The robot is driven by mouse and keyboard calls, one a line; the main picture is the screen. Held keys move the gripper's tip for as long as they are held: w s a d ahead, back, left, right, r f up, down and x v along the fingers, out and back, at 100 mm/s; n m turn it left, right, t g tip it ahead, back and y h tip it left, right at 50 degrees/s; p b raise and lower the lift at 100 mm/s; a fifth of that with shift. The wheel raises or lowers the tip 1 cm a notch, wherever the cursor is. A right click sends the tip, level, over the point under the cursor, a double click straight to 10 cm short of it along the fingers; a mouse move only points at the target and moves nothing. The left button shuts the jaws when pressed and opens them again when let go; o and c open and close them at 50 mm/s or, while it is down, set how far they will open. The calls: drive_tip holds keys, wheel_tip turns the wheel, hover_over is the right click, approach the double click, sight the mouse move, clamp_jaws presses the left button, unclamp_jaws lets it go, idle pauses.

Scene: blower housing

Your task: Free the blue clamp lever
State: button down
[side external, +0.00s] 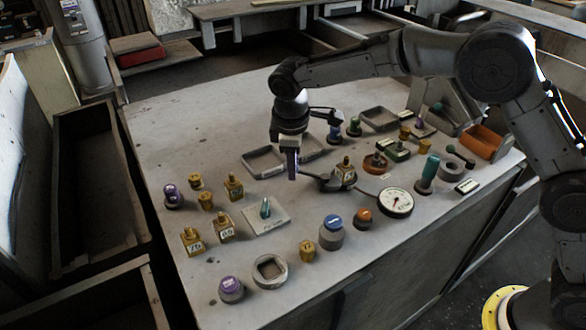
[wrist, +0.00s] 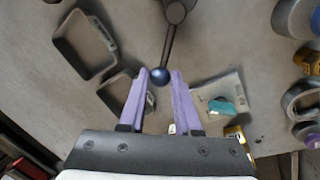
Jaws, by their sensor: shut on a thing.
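The blue clamp lever (wrist: 168,45) is a dark arm with a dark blue ball (wrist: 160,76) at its end and a dark grey round hub (wrist: 177,12) at the top edge of the wrist view. My gripper (wrist: 160,74) has purple fingers, shut on the ball from both sides. In the side external view my gripper (side external: 292,178) points down close above the table, and the lever's arm (side external: 314,178) runs from it to the right towards the hub. The ball is hidden there behind the fingers.
Grey trays (side external: 264,163) lie behind my gripper. A plate with a teal handle (side external: 265,210) lies in front, left. Several knobs crowd the right side; the table's back left is clear.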

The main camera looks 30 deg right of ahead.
drive_tip(key=w+d+m, duration=0.1)
drive_tip(key=m, duration=0.1)
drive_tip(key=w+d+m, duration=0.1)
drive_tip(key=m, duration=0.1)
drive_tip(key=shift+d+m+g, duration=0.1)
drive_tip(key=shift+m+g, duration=0.2)
drive_tip(key=shift+w+d+m+g+h, duration=0.2)
drive_tip(key=shift+d+m, duration=0.35)
drive_tip(key=shift+m, duration=0.4)
drive_tip(key=shift+w+d+m+g+h, duration=0.1)
drive_tip(key=shift+d+m+g+h, duration=0.1)
drive_tip(key=shift+d+m, duration=0.55)
drive_tip(key=shift+a+m, duration=0.1)
drive_tip(key=shift+m, duration=0.2)
drive_tip(key=c, duration=0.6)
unclamp_jaws()
drive_tip(key=shift+s+a+r, duration=0.1)
drive_tip(key=shift+a+r, duration=0.35)
drive_tip(key=shift+r, duration=1.85)
drive_tip(key=shift+s+a+r, duration=0.1)
drive_tip(key=shift+a+r, duration=0.35)
drive_tip(key=shift+r, duration=1.8)
drive_tip(key=shift+s+a+r, duration=0.1)
drive_tip(key=shift+a+r, duration=0.35)
drive_tip(key=shift+r, duration=1.85)
drive_tip(key=shift+d, duration=0.1)
